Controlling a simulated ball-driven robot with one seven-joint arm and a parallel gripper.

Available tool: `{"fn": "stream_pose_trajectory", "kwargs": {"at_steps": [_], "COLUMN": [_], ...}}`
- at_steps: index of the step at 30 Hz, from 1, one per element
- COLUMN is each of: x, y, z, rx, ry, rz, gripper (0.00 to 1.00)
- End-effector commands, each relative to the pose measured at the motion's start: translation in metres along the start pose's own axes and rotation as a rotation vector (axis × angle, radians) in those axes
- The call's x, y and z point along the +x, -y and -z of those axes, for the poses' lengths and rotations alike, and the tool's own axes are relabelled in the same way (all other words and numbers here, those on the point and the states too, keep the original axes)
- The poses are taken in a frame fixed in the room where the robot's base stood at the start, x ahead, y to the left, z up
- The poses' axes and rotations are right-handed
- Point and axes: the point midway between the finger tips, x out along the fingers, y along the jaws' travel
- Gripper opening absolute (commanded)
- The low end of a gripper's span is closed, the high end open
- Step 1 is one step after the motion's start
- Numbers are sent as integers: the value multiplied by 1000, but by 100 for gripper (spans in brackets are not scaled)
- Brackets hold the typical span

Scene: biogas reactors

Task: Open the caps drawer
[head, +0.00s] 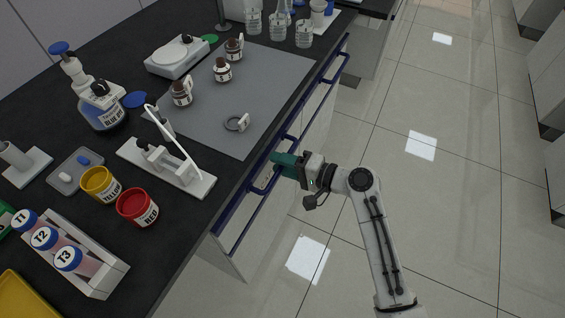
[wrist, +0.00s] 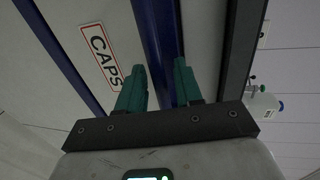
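The caps drawer front (wrist: 85,40) is pale and carries a red-framed CAPS label (wrist: 101,55) in the wrist view. A dark blue bar handle (wrist: 155,40) runs along it. My gripper (wrist: 160,80) has green fingers set apart, one on each side of the bar in this view. Whether they touch the bar, I cannot tell. In the head view my gripper (head: 280,162) is at the bench's front edge, beside the blue rails, and the label is not visible. The drawer front looks flush with the bench.
The black bench top (head: 215,185) holds brown bottles (head: 222,70), a red jar (head: 138,207), a yellow jar (head: 100,184) and a tube rack (head: 75,255) with T1 to T3. Another blue rail (head: 245,225) runs along the front. The tiled floor (head: 440,210) to the right is clear.

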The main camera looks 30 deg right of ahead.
Motion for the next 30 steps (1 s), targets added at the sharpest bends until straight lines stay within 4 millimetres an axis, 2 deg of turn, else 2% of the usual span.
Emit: {"fn": "stream_pose_trajectory", "kwargs": {"at_steps": [3,14,30], "x": [0,0,0], "y": [0,0,0], "z": [0,0,0], "rx": [0,0,1], "ry": [0,0,0], "rz": [0,0,-1], "gripper": [34,0,0]}}
